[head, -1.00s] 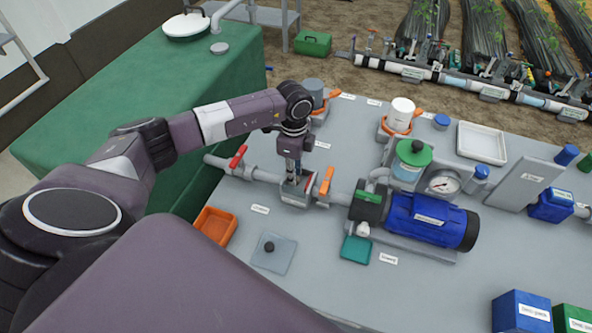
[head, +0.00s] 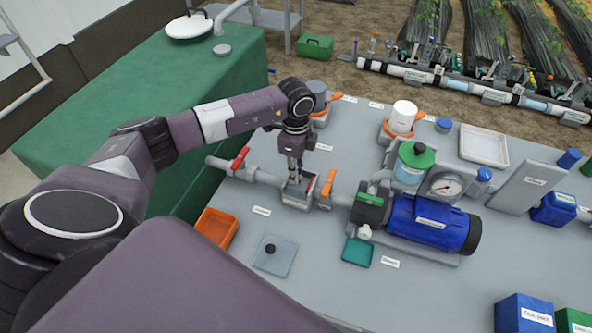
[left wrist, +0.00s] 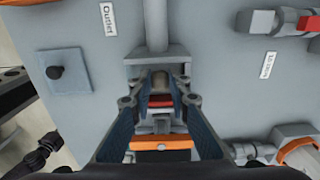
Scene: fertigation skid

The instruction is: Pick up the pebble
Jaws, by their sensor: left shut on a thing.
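My left gripper (head: 293,178) points down into a small open grey box (head: 296,205) set in the pipe line on the skid table. In the left wrist view the two blue-padded fingers (left wrist: 160,82) are drawn close together. The pebble (left wrist: 160,80) appears as a small grey-brown shape between the fingertips, mostly hidden by them. In the head view the fingers and the box walls hide the pebble. My right gripper is not in view.
A red-handled valve (head: 240,158) is left of the box and an orange-handled valve (head: 328,184) right of it. A grey lid with a black knob (head: 273,259) and an orange tray (head: 216,228) lie in front. A blue pump (head: 430,223) stands to the right.

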